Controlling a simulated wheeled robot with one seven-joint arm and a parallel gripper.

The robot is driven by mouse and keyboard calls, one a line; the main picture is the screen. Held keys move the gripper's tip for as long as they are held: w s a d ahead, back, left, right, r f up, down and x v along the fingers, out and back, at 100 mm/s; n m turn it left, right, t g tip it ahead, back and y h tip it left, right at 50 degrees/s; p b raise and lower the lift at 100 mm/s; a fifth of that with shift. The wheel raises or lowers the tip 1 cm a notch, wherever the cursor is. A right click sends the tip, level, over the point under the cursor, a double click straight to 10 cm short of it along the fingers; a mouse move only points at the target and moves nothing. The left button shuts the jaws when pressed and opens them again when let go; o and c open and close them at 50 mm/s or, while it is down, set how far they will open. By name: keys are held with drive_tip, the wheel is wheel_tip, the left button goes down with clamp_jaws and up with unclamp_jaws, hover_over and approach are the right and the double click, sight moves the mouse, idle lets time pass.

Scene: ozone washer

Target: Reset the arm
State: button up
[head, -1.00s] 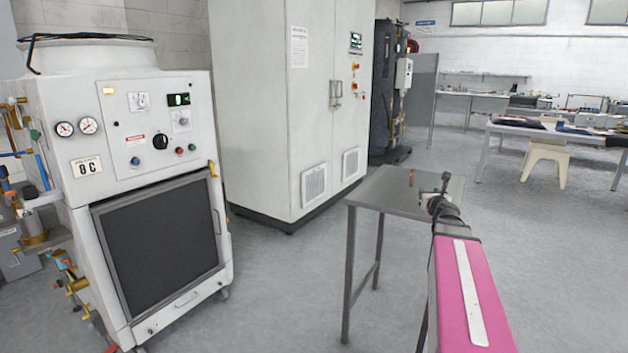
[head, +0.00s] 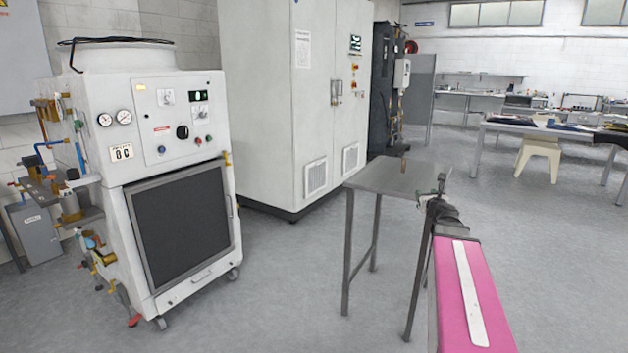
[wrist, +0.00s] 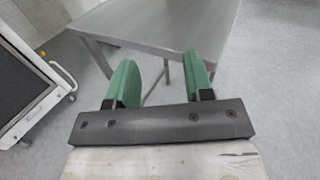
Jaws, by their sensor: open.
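My arm, with its pink link (head: 465,300), reaches forward at the lower right of the head view. My gripper (head: 437,185) is at its far end and appears in front of the table's right edge. In the wrist view my gripper (wrist: 163,75) shows two green fingers spread apart with nothing between them. The fingers point toward the grey metal table (wrist: 150,25), which also stands ahead in the head view (head: 380,178). I cannot tell the exact gap between fingers and table.
A white wheeled machine (head: 180,175) with gauges is at left, and a tall white cabinet (head: 275,100) stands behind the table. Workbenches (head: 550,128) are far right. Grey floor (head: 560,240) is open at right.

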drive_tip(key=s+a+f+n+g+y, duration=0.3)
drive_tip(key=a+f+n+g, duration=0.1)
drive_tip(key=a+f+n, duration=0.5)
drive_tip(key=s+a+f+n+g+y, duration=0.3)
drive_tip(key=s+a+f+n+g, duration=0.1)
drive_tip(key=a+f+n, duration=0.55)
drive_tip(key=s+a+f+n+g+h, duration=0.1)
drive_tip(key=s+f+n+g+h, duration=0.1)
drive_tip(key=s+f+n+g, duration=0.2)
drive_tip(key=s+a+f+n+g+h, duration=0.2)
drive_tip(key=s+f+n+g, duration=0.3)
drive_tip(key=s+n, duration=0.6)
wheel_tip(320, 180, down, 2)
drive_tip(key=shift+a+f+n+h, duration=0.25)
drive_tip(key=shift+n+h, duration=0.25)
drive_tip(key=shift+n, duration=0.15)
drive_tip(key=shift+s, duration=0.1)
